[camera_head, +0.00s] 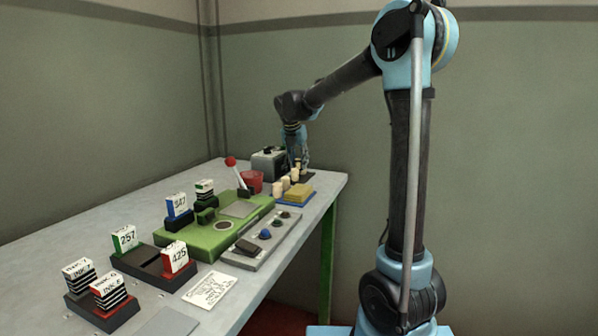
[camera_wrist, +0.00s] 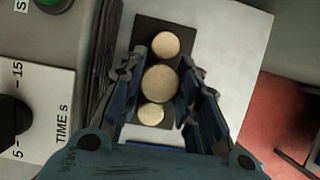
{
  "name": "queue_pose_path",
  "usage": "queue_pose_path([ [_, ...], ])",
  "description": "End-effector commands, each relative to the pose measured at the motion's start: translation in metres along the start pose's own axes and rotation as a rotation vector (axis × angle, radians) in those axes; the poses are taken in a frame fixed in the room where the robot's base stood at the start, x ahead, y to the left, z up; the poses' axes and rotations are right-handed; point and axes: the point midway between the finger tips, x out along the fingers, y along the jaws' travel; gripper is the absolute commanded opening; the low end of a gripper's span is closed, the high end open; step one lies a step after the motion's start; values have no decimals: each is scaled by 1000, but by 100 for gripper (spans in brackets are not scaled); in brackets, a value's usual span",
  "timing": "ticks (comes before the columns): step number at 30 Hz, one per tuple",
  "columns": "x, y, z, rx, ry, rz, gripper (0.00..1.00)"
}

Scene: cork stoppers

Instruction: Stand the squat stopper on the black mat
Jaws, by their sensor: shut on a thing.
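In the wrist view, three pale round cork tops line up over the black mat (camera_wrist: 147,30). The middle and widest one, which I take for the squat stopper (camera_wrist: 160,84), lies between the fingers of my gripper (camera_wrist: 159,90), which is shut on it. One smaller stopper (camera_wrist: 165,44) is above it in the picture and another (camera_wrist: 151,114) below it, both apart from the fingers. From above I cannot tell whether the held stopper touches the mat. In the head view my gripper (camera_head: 299,158) is low over the black mat (camera_head: 307,178) at the table's far end.
More pale stoppers (camera_head: 277,188) stand just nearer, beside a yellow block (camera_head: 298,192) on a blue base. The table's right edge is close to the mat.

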Motion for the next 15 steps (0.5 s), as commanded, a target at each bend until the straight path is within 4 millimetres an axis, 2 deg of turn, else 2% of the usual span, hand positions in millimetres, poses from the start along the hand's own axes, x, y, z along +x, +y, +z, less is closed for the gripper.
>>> queue_pose_path([
  [7,29,0,-12,0,0,0,19],
  [15,31,0,-13,0,0,0,19],
])
